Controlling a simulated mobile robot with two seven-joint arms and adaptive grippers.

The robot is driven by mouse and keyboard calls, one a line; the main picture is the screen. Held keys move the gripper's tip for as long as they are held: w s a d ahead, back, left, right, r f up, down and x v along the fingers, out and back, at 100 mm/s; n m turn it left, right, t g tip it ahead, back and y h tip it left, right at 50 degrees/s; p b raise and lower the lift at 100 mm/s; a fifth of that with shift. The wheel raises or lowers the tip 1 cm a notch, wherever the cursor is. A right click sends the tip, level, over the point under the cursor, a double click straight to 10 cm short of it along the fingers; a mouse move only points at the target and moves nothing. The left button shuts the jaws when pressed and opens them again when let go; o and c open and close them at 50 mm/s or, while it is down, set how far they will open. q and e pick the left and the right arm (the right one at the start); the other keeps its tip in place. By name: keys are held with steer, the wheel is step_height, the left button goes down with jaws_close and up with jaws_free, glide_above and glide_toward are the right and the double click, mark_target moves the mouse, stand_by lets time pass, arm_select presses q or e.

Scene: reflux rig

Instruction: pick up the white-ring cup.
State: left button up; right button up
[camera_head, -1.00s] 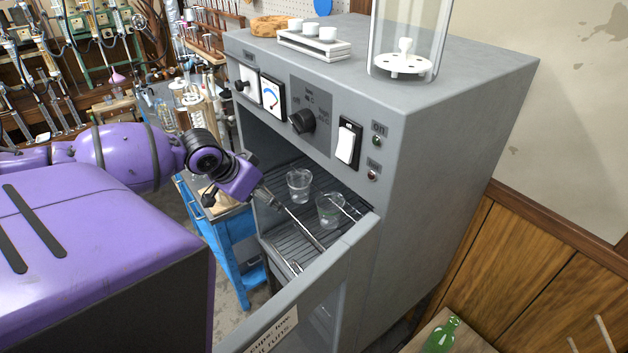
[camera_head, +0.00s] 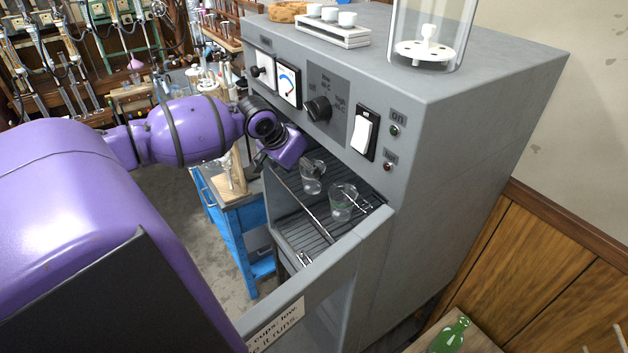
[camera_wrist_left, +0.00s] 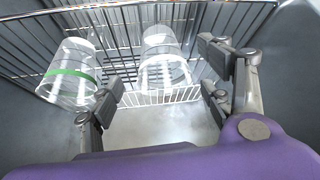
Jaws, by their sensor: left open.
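The white-ring cup (camera_head: 313,182), a clear cup, stands on the wire rack inside the open grey oven. It also shows in the left wrist view (camera_wrist_left: 165,68), with a whitish band around it. My left gripper (camera_head: 308,167) is open inside the oven, at this cup. In the left wrist view the spread fingers (camera_wrist_left: 160,88) are on either side of the cup's line, with no visible grip on it. A second clear cup with a green ring (camera_head: 343,203) stands nearer the door, and in the left wrist view (camera_wrist_left: 68,76) it is left of the fingers. My right gripper is not in view.
The rack (camera_head: 305,232) is close around the gripper. A white block with small cups (camera_head: 323,33) and a glass jar (camera_head: 432,30) stand on top. A blue cart (camera_head: 232,220) is left.

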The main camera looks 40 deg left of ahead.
arm_select(q)
steer(key=shift+w+d+f, duration=0.1)
steer(key=shift+w+f, duration=0.05)
steer(key=shift+w, duration=0.55)
steer(key=shift+w+f, duration=0.4)
steer(key=shift+c, duration=0.4)
steer(key=c, duration=0.7)
